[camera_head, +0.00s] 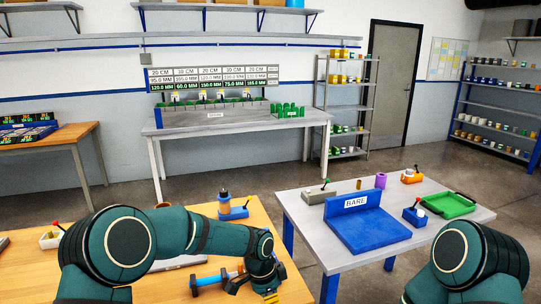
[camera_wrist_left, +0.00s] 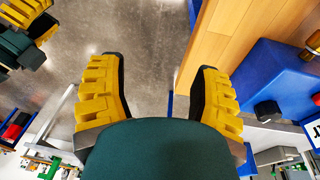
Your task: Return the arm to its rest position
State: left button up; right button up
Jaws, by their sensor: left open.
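My left arm crosses the lower left of the head view, its elbow bent and its forearm reaching right over the front edge of the wooden table. My left gripper (camera_head: 270,294) hangs low at that table's right corner, with yellow fingertips at the bottom edge of the picture. What looks like my right gripper (camera_wrist_left: 26,24) shows partly at the wrist view's upper left.
The right table (camera_head: 296,214) bears a blue BARE stand (camera_head: 368,232) and a green tray (camera_head: 447,205). Bare floor (camera_head: 240,185) separates the tables.

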pick_arm(q)
jog(key=s+a+f+n+t+h, duration=0.1)
jog(key=s+a+f+n, duration=0.4)
jog(key=s, duration=0.6)
jog(key=s+a+f+n+t, duration=0.1)
jog(key=s+a+f+n, duration=0.4)
jog(key=s+f+n, duration=0.5)
jog(key=shift+s+n+h, duration=0.4)
jog(key=shift+s+n, duration=0.15)
jog(key=shift+n, duration=0.15)
